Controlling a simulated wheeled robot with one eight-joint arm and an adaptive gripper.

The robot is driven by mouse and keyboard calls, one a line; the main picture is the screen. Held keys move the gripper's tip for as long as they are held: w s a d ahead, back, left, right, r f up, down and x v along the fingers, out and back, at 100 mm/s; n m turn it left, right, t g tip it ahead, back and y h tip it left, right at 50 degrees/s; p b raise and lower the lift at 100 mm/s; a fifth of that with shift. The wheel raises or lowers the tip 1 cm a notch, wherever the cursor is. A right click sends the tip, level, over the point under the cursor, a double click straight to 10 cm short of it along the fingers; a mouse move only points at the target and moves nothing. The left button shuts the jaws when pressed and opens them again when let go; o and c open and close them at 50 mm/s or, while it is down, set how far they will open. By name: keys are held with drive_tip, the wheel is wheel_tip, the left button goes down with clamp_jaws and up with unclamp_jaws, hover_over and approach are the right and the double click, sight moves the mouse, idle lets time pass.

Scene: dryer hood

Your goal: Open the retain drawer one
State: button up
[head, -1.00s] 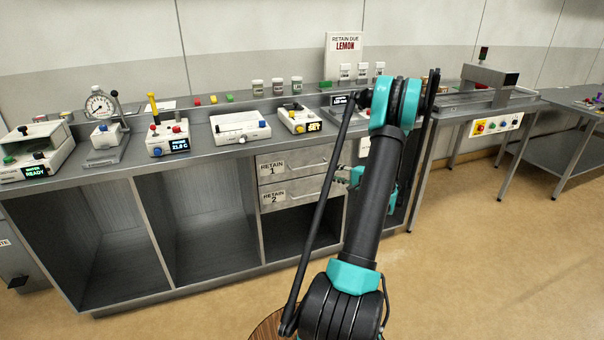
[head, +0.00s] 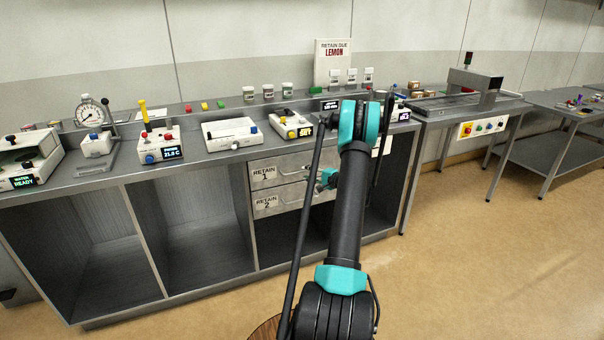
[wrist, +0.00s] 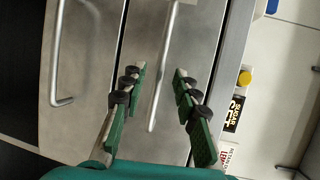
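Retain drawer one (head: 290,165) is the upper grey drawer under the worktop, labelled RETAIN 1, and looks shut. Retain drawer two (head: 290,196) sits below it and also looks shut. In the wrist view, turned sideways, drawer one's bar handle (wrist: 154,112) runs between my green fingers. My gripper (wrist: 157,75) is open, with one finger on each side of the handle. Contact cannot be told. In the head view my gripper (head: 322,180) is at the right part of the drawer fronts, and my arm hides their right end. Drawer two's handle (wrist: 56,60) is left of the fingers.
The worktop (head: 190,163) above carries several instruments, including a white box with a blue knob (head: 231,133) and a small SET device (head: 292,125). Open compartments (head: 195,220) lie left of the drawers. Clear floor (head: 480,260) is at the right.

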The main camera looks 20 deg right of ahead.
drive_tip(key=shift+x, duration=2.15)
clamp_jaws()
